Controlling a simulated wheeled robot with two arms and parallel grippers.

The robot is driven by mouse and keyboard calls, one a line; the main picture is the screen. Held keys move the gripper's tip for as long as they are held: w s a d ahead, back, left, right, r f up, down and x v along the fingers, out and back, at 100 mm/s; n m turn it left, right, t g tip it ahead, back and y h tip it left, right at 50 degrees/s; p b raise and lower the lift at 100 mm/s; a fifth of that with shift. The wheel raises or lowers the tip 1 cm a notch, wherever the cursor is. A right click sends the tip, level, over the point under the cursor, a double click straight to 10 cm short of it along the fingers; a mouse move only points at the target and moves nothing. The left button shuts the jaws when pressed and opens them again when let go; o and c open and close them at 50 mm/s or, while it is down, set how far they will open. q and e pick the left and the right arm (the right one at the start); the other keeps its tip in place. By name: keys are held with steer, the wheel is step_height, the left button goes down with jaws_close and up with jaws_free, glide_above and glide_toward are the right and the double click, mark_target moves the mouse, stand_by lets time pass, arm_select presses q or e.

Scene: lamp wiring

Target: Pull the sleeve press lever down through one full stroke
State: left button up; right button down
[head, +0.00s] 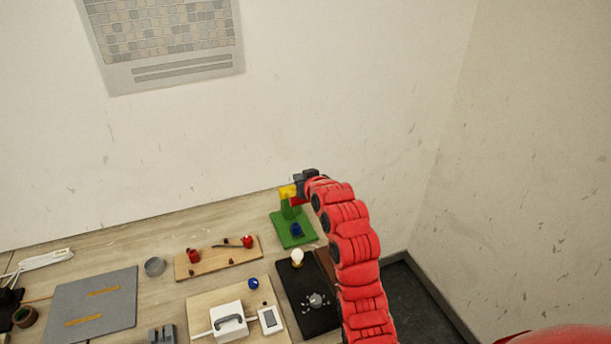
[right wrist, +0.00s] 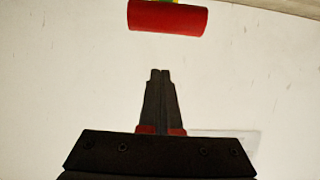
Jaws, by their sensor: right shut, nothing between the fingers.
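The sleeve press has a green base (head: 291,232) and a yellow upper part (head: 288,191), and it stands at the back right of the table. Its red lever grip (right wrist: 167,17) is a cylinder at the top of the right wrist view; in the head view my right arm partly hides the press's top. My right gripper (right wrist: 160,73) is shut and empty, with its fingertips apart from the red grip in the wrist picture. In the head view my right gripper (head: 299,178) is at the top of the press. My left gripper is not in view.
A black mat (head: 296,275) with a bulb (head: 298,257) lies in front of the press. A wooden board (head: 218,260) with red parts is to its left. A grey mat (head: 92,305) is further left. Walls stand behind and to the right.

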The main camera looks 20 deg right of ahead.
mark_target(295, 202)
steer(key=shift+s+f+p, duration=0.2)
steer(key=shift+f+p, duration=0.3)
steer(key=shift+s+f+p, duration=0.2)
steer(key=shift+f+p, duration=0.3)
steer(key=shift+s+d+f+p, duration=0.1)
steer(key=shift+s+f+p, duration=0.2)
steer(key=shift+s+f, duration=0.25)
steer(key=shift+f, duration=0.05)
